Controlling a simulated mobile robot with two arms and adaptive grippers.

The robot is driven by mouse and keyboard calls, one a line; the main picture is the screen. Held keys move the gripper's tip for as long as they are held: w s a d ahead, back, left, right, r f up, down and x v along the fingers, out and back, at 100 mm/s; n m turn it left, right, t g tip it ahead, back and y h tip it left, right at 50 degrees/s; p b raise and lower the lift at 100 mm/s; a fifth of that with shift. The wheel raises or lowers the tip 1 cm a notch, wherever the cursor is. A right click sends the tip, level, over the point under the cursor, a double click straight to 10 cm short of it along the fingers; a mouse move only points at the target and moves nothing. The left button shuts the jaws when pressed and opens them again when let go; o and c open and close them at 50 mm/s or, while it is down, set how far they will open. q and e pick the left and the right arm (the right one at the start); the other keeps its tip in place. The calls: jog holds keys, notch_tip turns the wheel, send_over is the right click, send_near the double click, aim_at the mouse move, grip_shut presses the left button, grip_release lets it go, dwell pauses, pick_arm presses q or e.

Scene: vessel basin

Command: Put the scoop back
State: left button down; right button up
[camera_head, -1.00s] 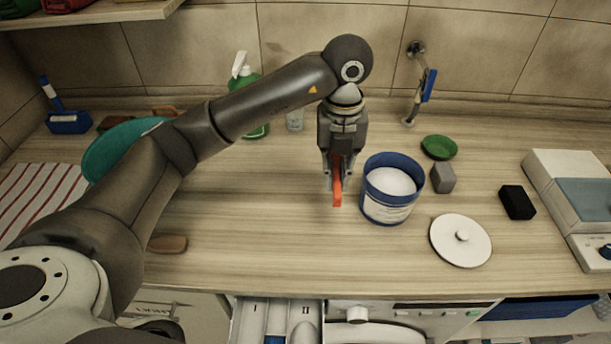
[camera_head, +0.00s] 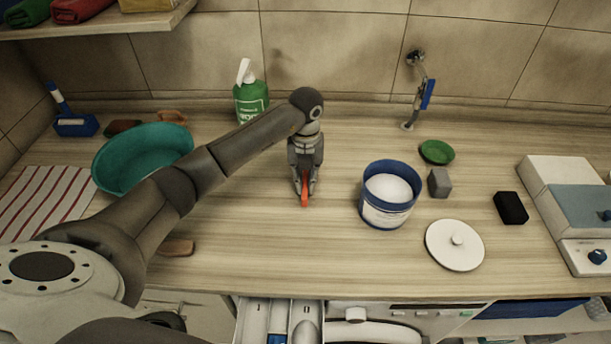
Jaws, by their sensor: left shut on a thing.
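My left gripper (camera_head: 304,190) is shut on an orange-red scoop (camera_head: 305,197), of which only a narrow strip shows between the fingers. It hangs pointing down over the counter, left of a blue tub (camera_head: 388,213) of white powder. The tub is open and its round white lid (camera_head: 455,246) with a knob lies on the counter in front of it to the right. I cannot tell whether the scoop touches the counter. My right gripper does not show.
A green dish (camera_head: 437,152), grey block (camera_head: 439,183), black block (camera_head: 511,208) and white device (camera_head: 562,168) are on the right. An open drawer (camera_head: 253,318) is below the front edge.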

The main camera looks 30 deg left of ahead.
aim_at(306, 179)
pick_arm(q)
jog(key=shift+f, duration=0.15)
jog(key=shift+f, duration=0.1)
jog(key=c, duration=1.5)
grip_release()
jog(key=shift+r, duration=0.3)
notch_tip(306, 179, up, 12)
jog(key=b, duration=0.3)
jog(key=shift+w+a+f, duration=0.1)
jog(key=shift+w+f, duration=0.05)
jog(key=shift+f, duration=0.05)
